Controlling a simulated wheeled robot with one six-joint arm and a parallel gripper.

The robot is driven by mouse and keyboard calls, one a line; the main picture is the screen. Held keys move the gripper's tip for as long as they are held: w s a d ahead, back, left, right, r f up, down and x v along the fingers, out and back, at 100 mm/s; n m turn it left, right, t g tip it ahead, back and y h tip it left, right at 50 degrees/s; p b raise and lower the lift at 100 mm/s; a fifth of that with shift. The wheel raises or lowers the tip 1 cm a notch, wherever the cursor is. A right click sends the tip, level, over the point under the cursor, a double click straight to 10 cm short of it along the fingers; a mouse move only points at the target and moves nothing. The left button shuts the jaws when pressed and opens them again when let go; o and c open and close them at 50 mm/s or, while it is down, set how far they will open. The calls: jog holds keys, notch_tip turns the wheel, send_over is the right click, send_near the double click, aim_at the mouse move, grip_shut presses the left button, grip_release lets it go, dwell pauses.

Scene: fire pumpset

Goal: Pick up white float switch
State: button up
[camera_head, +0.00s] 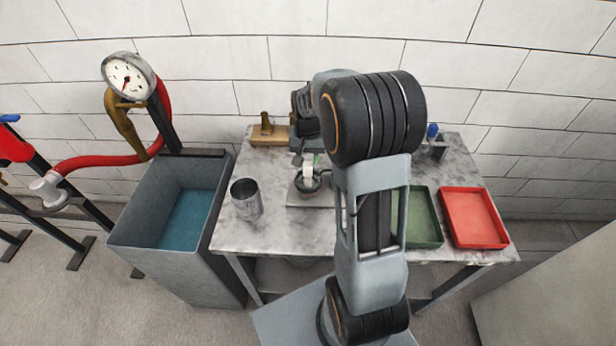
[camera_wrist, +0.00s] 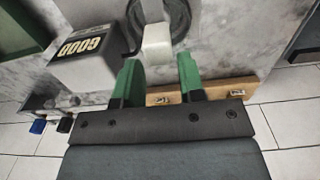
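The white float switch (camera_wrist: 157,43) shows in the wrist view as a small pale block, just beyond my fingertips and in line with the gap between them. A dark round holder or coil lies behind it. In the head view the float switch (camera_head: 308,173) stands at a small round metal holder (camera_head: 307,184) on the marble table. My gripper (camera_wrist: 158,64) has two green fingers spread apart, with nothing held between them. In the head view my arm hides most of the gripper.
The marble table (camera_head: 270,222) carries a metal cup (camera_head: 246,198) on the left, and a green tray (camera_head: 424,218) and red tray (camera_head: 473,218) on the right. A box marked GOOD (camera_wrist: 88,58) is close to my fingers. A brass fitting (camera_head: 267,132) stands at the back.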

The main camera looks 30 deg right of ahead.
jog(key=shift+s+f+p, duration=0.1)
jog(key=shift+f+p, duration=0.5)
jog(key=shift+f, duration=2.25)
grip_shut()
notch_tip(320, 180, up, 10)
jog(key=shift+r+b, duration=0.2)
jog(key=shift+b, duration=0.15)
notch_tip(320, 180, up, 8)
jog(key=p, duration=0.6)
jog(key=shift+r, duration=0.15)
